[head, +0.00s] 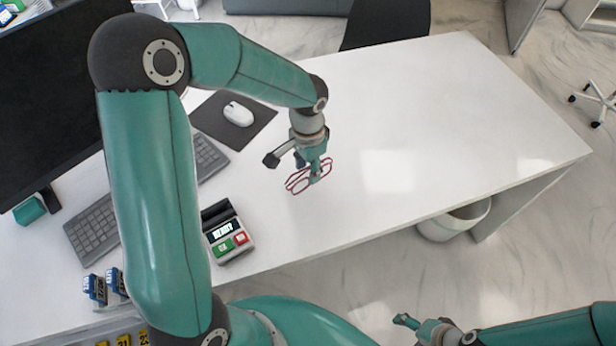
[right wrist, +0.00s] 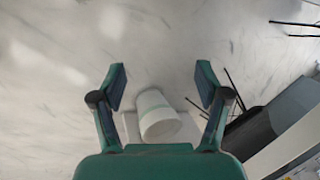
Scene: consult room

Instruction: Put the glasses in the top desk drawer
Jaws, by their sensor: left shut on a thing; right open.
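The glasses (head: 298,184) have a thin red frame and are on or just above the white desk, near its middle; the height is unclear. My left gripper (head: 314,178) is shut on the glasses, reaching down from above at their right part. My right gripper (head: 405,321) is open and empty, away from the desk at the bottom of the head view. In the right wrist view its fingers (right wrist: 160,85) are spread with nothing between them but the floor and a bin further off. No desk drawer shows in either view.
The desk's right part is clear. A white bin (head: 455,222) stands on the floor by the desk. A dark chair (head: 385,20) is behind it.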

